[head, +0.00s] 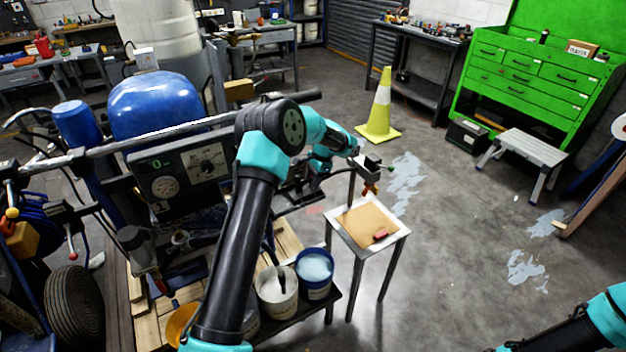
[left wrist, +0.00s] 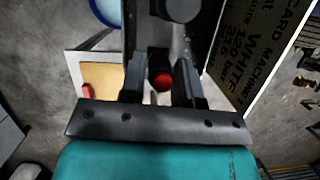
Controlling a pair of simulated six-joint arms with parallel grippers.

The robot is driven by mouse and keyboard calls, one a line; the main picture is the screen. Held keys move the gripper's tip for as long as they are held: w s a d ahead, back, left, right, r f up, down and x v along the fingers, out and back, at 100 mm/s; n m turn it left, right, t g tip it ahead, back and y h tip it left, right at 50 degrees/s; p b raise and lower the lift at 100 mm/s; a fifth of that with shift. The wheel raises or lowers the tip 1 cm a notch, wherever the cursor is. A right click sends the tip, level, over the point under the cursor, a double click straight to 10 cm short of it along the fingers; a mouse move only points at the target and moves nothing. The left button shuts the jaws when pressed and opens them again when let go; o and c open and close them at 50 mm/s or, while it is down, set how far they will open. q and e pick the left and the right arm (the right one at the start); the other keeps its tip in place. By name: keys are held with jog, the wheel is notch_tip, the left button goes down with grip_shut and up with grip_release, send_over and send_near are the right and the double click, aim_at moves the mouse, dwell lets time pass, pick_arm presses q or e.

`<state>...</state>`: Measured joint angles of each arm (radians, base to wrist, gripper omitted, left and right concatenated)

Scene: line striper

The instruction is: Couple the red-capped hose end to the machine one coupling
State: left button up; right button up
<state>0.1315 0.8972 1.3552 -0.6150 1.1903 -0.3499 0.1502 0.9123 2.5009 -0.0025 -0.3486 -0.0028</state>
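The red cap (left wrist: 162,82) of a hose end shows between the two fingers of my left gripper (left wrist: 161,78) in the left wrist view. The fingers stand apart on either side of it; I cannot tell whether they touch it. In the head view my left gripper (head: 368,176) is partly hidden by its own wrist, above a small table, with an orange-red piece (head: 370,189) at its tip. The machine (head: 185,170), with gauges on a dark panel, stands at the left. I cannot pick out its coupling. My right gripper is out of view.
The small table (head: 400,236) has a tan top with a red block (head: 380,235). A printed card (left wrist: 255,50) stands close to the right of my left gripper. Buckets (head: 315,268) stand below my left arm.

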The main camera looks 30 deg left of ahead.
pick_arm(q)
jog(key=c, duration=0.5)
jog(key=shift+r, duration=0.7)
dwell(0.5)
jog(key=shift+s+r, duration=0.1)
jog(key=shift+r, duration=1.85)
jog(key=shift+d, duration=0.1)
jog(key=s+d+f+n, duration=0.2)
jog(key=d+f, duration=0.5)
jog(key=s+d+f+n+h, duration=0.1)
jog(key=s+d+f+n, duration=0.1)
jog(key=d+f, duration=0.4)
jog(key=s+d+f+n+h, duration=0.1)
jog(key=s+d+f+n, duration=0.1)
jog(key=s+d+f, duration=0.2)
jog(key=shift+d+f+n+g, duration=0.2)
jog(key=shift+d+f, duration=0.75)
jog(key=shift+f, duration=0.3)
jog(key=shift+d+f+n+g, duration=0.2)
jog(key=shift+d+f, duration=0.7)
jog(key=shift+f, duration=0.3)
